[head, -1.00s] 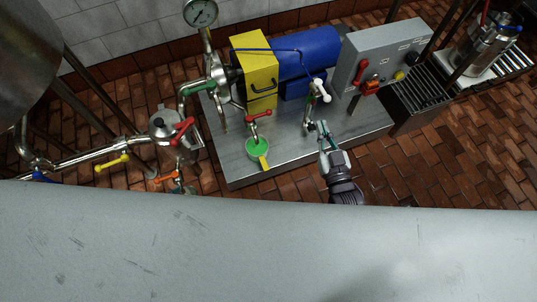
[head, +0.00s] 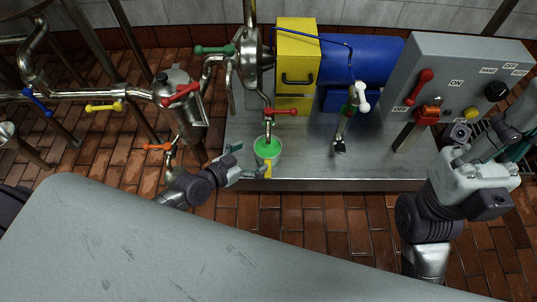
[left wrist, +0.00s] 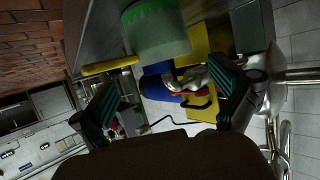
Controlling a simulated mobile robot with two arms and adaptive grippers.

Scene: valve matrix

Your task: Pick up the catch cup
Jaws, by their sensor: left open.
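The catch cup (head: 277,157) is a pale cup with green inside and a yellow handle (head: 267,170) on its front. It stands on the steel platform under a red-handled valve. My left gripper (head: 248,163) is open, just left of the cup and close to its handle. In the left wrist view the cup (left wrist: 160,38) and its yellow handle (left wrist: 110,65) lie beyond the two spread fingers, with nothing between the fingertips (left wrist: 168,98). Contact cannot be told. My right gripper (head: 508,140) is by the control box at the right edge; its fingers are unclear.
The red valve handle (head: 286,111) is just above the cup. A yellow box (head: 296,60) and a blue motor (head: 360,60) stand behind. A white-handled valve (head: 361,97) is to the right, a grey control box (head: 455,75) beyond it. The platform's front (head: 390,165) is clear.

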